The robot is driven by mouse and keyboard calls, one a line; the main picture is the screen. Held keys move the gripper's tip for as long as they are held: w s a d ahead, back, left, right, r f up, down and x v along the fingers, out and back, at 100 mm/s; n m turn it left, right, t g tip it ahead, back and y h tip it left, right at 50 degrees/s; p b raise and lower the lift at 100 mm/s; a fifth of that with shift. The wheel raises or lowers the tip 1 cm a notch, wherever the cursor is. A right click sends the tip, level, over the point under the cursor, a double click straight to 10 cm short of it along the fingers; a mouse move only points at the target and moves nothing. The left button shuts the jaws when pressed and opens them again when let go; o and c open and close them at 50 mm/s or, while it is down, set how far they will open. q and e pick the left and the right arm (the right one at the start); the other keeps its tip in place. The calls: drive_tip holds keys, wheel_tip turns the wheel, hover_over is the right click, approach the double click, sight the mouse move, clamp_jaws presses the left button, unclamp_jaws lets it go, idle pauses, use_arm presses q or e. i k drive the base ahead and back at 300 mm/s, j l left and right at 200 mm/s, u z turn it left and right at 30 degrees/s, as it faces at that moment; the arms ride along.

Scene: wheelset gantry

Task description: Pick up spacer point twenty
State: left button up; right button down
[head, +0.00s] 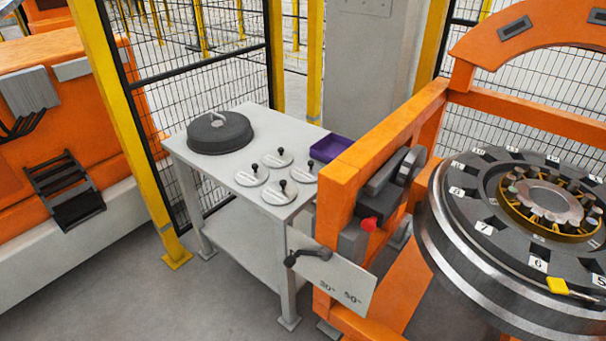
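Several pale round spacers with upright black knobs sit in a cluster on the front part of the light grey table. One is at the left (252,176), one at the back (278,158), one at the front (280,192) and one at the right (304,173). Any markings on them are too small to read, so I cannot tell which is point twenty. Neither of my grippers is in view.
The table (232,164) also carries a dark round lidded piece (220,133) and a purple bin (330,147). An orange gantry frame (345,190) and numbered wheel (470,235) stand close right. A lever plate (330,277) juts out front. Floor ahead of the table is clear.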

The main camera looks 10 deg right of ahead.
sight(307, 172)
drive_tip(key=i+l+u, duration=0.15)
drive_tip(key=i+u, duration=0.35)
drive_tip(key=i, duration=0.35)
